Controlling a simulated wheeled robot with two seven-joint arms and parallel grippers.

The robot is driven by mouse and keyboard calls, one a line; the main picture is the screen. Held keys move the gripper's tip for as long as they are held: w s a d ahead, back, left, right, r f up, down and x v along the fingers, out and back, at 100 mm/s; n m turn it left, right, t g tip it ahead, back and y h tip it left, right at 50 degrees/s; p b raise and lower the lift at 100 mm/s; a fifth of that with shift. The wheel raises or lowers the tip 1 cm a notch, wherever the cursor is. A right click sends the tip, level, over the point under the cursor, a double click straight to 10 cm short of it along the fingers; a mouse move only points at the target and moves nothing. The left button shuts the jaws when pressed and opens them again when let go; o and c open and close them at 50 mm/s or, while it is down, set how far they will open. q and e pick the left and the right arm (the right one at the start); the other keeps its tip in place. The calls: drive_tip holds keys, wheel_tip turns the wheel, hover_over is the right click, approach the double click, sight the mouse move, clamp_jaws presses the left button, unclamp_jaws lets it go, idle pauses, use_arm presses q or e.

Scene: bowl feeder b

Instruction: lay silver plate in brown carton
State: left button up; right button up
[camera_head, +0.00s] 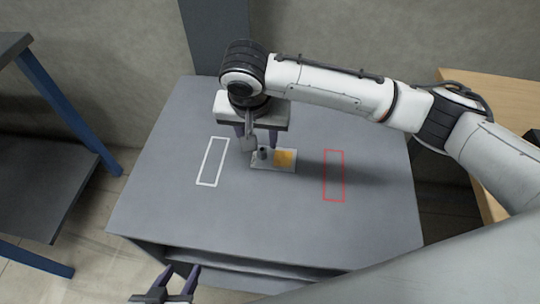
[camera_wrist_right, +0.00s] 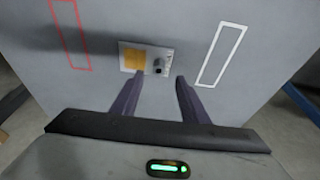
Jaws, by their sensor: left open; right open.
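A small light silver-grey plate (camera_head: 288,167) lies flat on the grey table, with an orange square and a dark knob on it. It also shows in the right wrist view (camera_wrist_right: 150,69), just beyond the fingertips. My right gripper (camera_head: 258,142) is above the plate's far left part, open, with nothing seen held between its fingers. Its two fingers also show in the wrist view (camera_wrist_right: 158,80), apart. My left gripper (camera_head: 180,272) is open and empty at the bottom of the head view, in front of the table's near edge. I see no brown carton in either view.
The grey table (camera_head: 150,215) bears a white outlined rectangle (camera_head: 201,183) left of the plate and a red one (camera_head: 325,183) to its right, both bare. A dark shelf with blue posts (camera_head: 75,120) stands left. A wooden surface (camera_head: 490,95) is at right.

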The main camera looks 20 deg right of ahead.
sight(262, 150)
drive_tip(key=x, duration=0.5)
drive_tip(key=shift+d+f+b, duration=0.15)
drive_tip(key=shift+f+b, duration=0.15)
drive_tip(key=shift+b, duration=0.05)
clamp_jaws()
